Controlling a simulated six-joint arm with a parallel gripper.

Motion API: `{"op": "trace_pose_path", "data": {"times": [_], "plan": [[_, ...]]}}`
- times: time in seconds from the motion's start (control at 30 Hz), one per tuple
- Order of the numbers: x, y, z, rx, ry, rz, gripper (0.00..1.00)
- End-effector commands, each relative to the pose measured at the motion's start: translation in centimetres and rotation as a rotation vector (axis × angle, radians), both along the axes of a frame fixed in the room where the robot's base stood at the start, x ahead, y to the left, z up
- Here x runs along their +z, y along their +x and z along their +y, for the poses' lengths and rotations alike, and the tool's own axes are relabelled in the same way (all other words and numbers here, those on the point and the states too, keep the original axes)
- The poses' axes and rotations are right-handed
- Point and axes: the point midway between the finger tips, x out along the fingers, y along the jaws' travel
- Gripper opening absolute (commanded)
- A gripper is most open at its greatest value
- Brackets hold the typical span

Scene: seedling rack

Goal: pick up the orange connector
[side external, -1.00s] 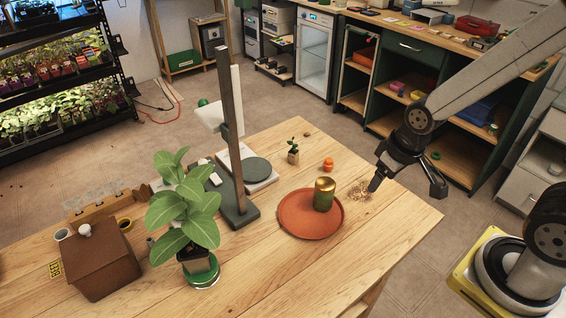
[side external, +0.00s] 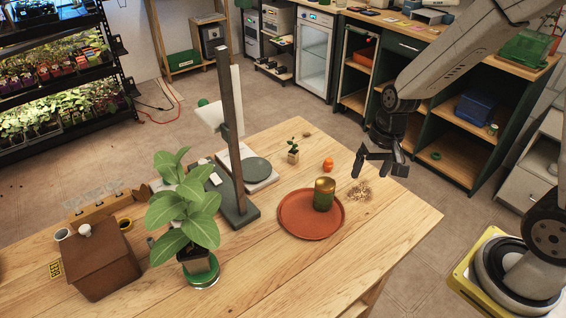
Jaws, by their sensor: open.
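The orange connector (side external: 328,164) is a small orange piece on the wooden table, behind the terracotta tray and right of a small potted seedling. My gripper (side external: 366,177) is open and empty. It is in the air right of the orange connector in the picture, apart from it, near a small scatter of brown crumbs. Its exact height above the table is hard to tell from this single view.
A terracotta tray (side external: 296,233) holds a green and gold tin (side external: 324,195). A small seedling (side external: 293,152) stands close left of the connector. A tall post (side external: 231,140), a leafy plant (side external: 183,215) and a brown house-shaped box (side external: 101,260) stand further left. The front right tabletop is clear.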

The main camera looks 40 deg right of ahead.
Motion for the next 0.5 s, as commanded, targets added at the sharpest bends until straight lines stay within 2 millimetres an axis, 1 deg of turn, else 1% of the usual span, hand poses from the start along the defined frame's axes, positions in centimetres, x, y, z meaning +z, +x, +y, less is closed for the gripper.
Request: {"op": "trace_pose_path", "data": {"times": [0.1, 0.5], "plan": [[-1.2, 1.8, -0.9, -0.165, 0.078, 0.065, 0.87], [-5.4, 7.7, -3.8, -0.684, 0.378, 0.261, 0.87]]}}
